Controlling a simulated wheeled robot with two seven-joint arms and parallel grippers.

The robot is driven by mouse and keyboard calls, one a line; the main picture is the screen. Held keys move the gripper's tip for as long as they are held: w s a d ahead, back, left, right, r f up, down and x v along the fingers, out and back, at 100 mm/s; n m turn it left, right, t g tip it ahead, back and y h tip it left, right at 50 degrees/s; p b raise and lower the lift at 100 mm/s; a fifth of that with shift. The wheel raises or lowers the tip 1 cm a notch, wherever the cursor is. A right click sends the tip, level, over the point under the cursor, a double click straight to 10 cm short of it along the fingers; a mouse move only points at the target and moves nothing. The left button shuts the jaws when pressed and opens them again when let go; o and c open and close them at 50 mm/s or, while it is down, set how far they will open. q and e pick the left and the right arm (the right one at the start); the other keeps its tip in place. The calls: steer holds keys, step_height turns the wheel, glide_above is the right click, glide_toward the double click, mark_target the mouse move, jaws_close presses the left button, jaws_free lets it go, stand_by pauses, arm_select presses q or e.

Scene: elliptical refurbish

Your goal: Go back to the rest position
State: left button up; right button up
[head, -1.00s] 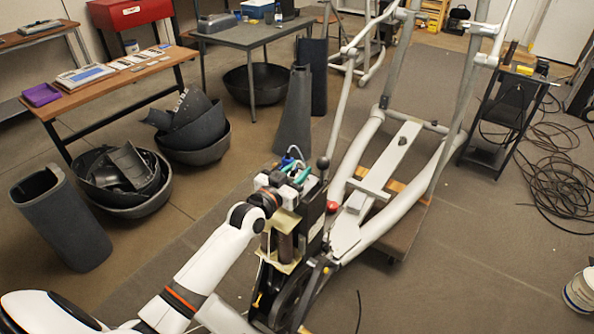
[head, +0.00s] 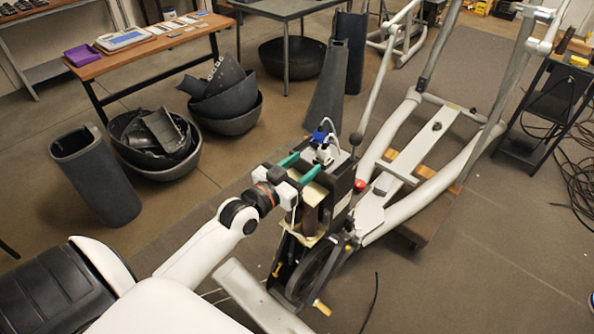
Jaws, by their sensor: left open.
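My left arm reaches in from the lower left to the elliptical machine (head: 398,205). My left gripper (head: 304,163) has two teal fingers, spread apart with nothing seen between them. It is beside the top of the machine's dark upright housing (head: 338,175). A small blue and white part (head: 322,146) with a white cable sits on that housing, just beyond the fingertips. Whether a fingertip touches it cannot be told. My right gripper is not in view.
A grey hollow cover (head: 95,178) and dark shells (head: 228,103) stand on the floor at left. A wooden table (head: 150,50) is behind them. A black stand (head: 540,105) and loose cables are at right. Floor at lower right is mostly clear.

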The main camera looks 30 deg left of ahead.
arm_select(q)
steer(key=shift+s+a, duration=0.15)
steer(key=shift+s, duration=0.7)
steer(key=s+d+f+m+g, duration=0.1)
steer(key=s+d+f+g, duration=0.65)
steer(key=s+f, duration=0.25)
steer(key=s+d+f+g+y, duration=0.25)
steer(key=s+g, duration=0.45)
steer(key=s, duration=0.7)
step_height(320, 180, down, 28)
steer(key=s+g, duration=0.1)
steer(key=s, duration=0.1)
steer(key=s+a+f+g, duration=0.1)
steer(key=s+a+f, duration=0.2)
steer(key=s+f, duration=1.1)
steer(key=shift+s+f, duration=0.25)
steer(key=shift+s, duration=0.65)
